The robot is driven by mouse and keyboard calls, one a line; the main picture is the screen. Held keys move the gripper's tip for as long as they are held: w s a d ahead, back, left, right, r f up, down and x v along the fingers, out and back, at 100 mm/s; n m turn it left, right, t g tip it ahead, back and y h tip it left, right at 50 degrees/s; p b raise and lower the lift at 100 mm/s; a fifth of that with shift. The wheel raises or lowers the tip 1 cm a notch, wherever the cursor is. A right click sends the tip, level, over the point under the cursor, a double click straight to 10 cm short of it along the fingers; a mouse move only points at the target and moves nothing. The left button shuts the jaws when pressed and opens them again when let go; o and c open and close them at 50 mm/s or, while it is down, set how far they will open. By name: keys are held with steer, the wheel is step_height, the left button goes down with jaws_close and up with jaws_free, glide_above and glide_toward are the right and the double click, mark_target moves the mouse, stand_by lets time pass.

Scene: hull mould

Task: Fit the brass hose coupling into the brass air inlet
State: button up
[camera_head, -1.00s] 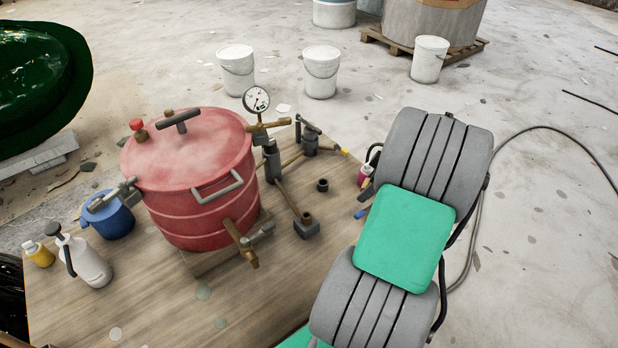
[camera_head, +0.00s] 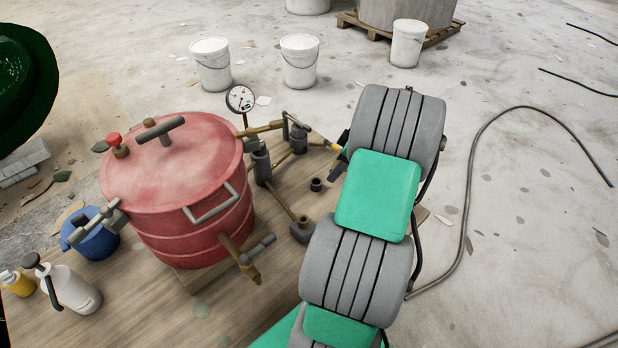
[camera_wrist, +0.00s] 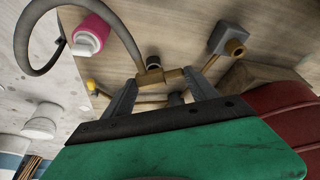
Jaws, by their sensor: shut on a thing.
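In the wrist view my gripper (camera_wrist: 165,82) is shut on the brass hose coupling (camera_wrist: 158,77), which lies across between the two fingers. A grey hose (camera_wrist: 122,32) loops from the left to the coupling. The block also shows in the head view (camera_head: 303,233), right of the red pot. In the head view my forearm hides the coupling and most of my gripper.
The red pot (camera_head: 170,190) stands on the wooden board (camera_head: 150,300), with a gauge (camera_head: 240,98) and brass pipework beside it. A blue bucket (camera_head: 90,240) stands left.

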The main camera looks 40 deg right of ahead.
steer(key=w+f, duration=0.2)
steer(key=w, duration=0.1)
steer(key=w+f, duration=0.3)
steer(key=w, duration=0.1)
steer(key=w+f, duration=0.3)
steer(key=shift+w+a+f, duration=0.25)
steer(key=shift+w+a, duration=0.05)
steer(key=shift+w, duration=0.05)
steer(key=shift+w+f, duration=0.1)
steer(key=shift+f, duration=1.25)
steer(key=shift+f, duration=0.1)
steer(key=o, duration=1.9)
